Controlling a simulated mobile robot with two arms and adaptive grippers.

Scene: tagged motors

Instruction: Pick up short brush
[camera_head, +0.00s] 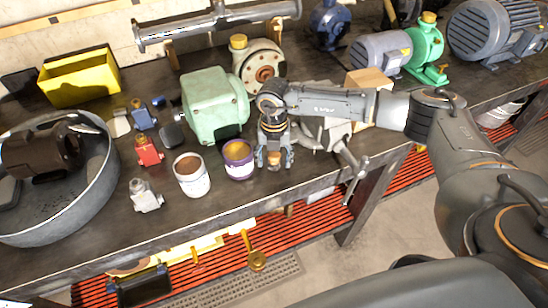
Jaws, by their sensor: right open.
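My right gripper (274,160) points down over the workbench (235,200) near its front edge. Its two fingers are open. A small orange-brown object (273,159) shows between the fingertips; it may be the short brush, but the gripper hides most of it and I cannot tell its full shape. I cannot tell whether the fingers touch it. My left gripper is not in view.
A purple-rimmed can (238,161) stands just left of the gripper, with a white can (191,177) beyond. A green motor housing (214,106) stands behind. A vise handle (354,178) is to the right. A large round pan (92,190) fills the left.

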